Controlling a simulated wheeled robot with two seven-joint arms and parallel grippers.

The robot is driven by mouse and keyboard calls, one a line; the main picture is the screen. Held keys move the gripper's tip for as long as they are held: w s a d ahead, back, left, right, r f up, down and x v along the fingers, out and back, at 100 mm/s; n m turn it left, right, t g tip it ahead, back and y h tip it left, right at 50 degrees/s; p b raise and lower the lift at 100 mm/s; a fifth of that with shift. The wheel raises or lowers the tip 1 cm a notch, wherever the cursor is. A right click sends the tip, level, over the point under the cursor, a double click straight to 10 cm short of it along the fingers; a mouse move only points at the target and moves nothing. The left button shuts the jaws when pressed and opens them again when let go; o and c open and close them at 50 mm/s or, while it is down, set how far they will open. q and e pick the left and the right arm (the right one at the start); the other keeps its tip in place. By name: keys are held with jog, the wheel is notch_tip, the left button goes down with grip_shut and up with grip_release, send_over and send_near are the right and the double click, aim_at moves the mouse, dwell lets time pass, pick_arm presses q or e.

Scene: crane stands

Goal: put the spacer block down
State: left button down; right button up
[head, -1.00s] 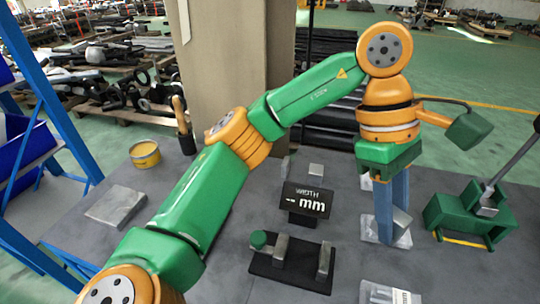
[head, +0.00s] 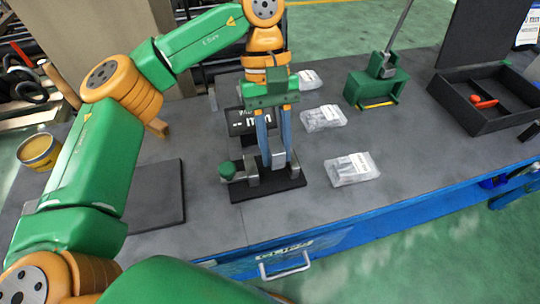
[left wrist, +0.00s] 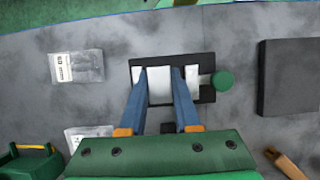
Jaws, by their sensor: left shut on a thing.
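The spacer block (head: 277,157) is a small silver-grey piece between the blue fingers of my left gripper (head: 275,158). In the left wrist view the block (left wrist: 158,88) lies between the fingertips, over the black gauge base (left wrist: 207,94). The gauge (head: 262,190) has a green knob (head: 228,170) and upright silver jaws. The block appears between those jaws; whether it touches the base cannot be told. My left gripper is shut on the block. My right gripper is not in view.
The width display (head: 240,118) stands just behind the gauge, partly hidden by my gripper. Clear bags (head: 352,168) lie to the right. A dark slab (head: 157,195) lies left. A green stand (head: 375,88) and a black tray (head: 487,117) are farther right. Bare bench lies between.

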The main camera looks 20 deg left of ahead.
aim_at(272, 161)
pick_arm(q)
jog(key=f, duration=0.2)
jog(key=f+p, duration=0.1)
jog(key=f, duration=0.1)
jog(key=shift+w+a, duration=0.2)
jog(key=shift+a, duration=0.15)
jog(key=shift+f, duration=0.35)
jog(key=c, duration=0.9)
grip_release()
jog(key=shift+r, duration=0.1)
jog(key=shift+r, duration=0.1)
